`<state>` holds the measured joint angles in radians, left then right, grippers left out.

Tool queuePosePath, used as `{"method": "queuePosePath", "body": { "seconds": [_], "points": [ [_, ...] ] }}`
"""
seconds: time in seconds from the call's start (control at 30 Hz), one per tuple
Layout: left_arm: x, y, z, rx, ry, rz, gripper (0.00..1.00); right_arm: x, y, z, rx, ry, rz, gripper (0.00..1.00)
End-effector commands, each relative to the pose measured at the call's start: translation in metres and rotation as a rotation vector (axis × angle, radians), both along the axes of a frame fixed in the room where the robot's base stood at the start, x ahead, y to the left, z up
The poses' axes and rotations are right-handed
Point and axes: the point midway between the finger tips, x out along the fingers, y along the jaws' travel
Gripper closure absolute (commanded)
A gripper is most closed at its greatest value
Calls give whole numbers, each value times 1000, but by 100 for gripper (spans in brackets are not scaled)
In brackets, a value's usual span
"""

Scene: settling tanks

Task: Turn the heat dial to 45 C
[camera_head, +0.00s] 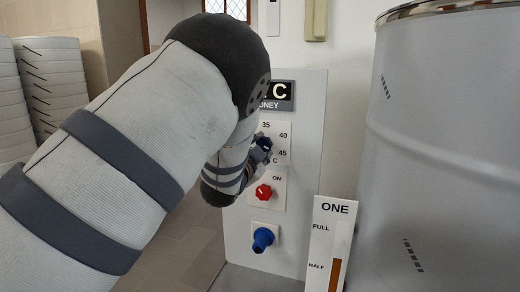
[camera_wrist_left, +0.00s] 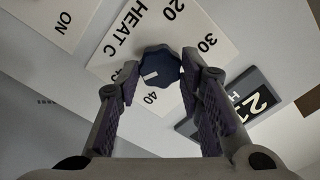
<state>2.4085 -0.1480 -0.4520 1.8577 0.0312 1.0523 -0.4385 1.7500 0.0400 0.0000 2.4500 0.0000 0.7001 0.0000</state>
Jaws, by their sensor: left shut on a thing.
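The heat dial is a dark blue lobed knob with a white pointer mark (camera_wrist_left: 160,63) on a white plate printed HEAT C (camera_wrist_left: 115,48). In the wrist view the mark points between 40 and the partly hidden 45. In the head view the dial (camera_head: 264,143) shows beside 35, 40 and 45, partly covered by my arm. My left gripper (camera_wrist_left: 161,70) is shut on the dial, one finger on each side. In the head view the gripper (camera_head: 259,152) is mostly hidden behind its own wrist. My right gripper is not in view.
Below the dial are a red knob (camera_head: 264,192) marked ON and a blue tap (camera_head: 262,239). A level gauge (camera_head: 326,240) marked ONE stands at the lower right. A large grey tank (camera_head: 445,150) fills the right side. White stacked containers (camera_head: 50,80) stand at the left.

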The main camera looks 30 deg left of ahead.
Motion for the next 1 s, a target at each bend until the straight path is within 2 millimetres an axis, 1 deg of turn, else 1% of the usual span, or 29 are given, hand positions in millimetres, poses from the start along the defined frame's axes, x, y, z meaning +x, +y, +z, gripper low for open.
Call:
{"method": "queuePosePath", "body": {
  "seconds": [0.03,0.3,0.87,0.9,0.93,0.97,1.0],
  "points": [
    [0,0,3,25,-1,-1,94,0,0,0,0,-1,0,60],
    [0,0,3,109,20,-1,94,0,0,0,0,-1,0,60],
    [0,0,2,134,26,0,94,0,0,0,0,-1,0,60],
    [0,0,2,134,26,0,57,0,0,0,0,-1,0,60],
    [0,0,2,132,27,-1,50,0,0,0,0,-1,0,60],
    [0,0,2,132,27,0,46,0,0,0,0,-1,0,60],
    [0,0,2,132,27,0,46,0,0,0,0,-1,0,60]
  ]
}}
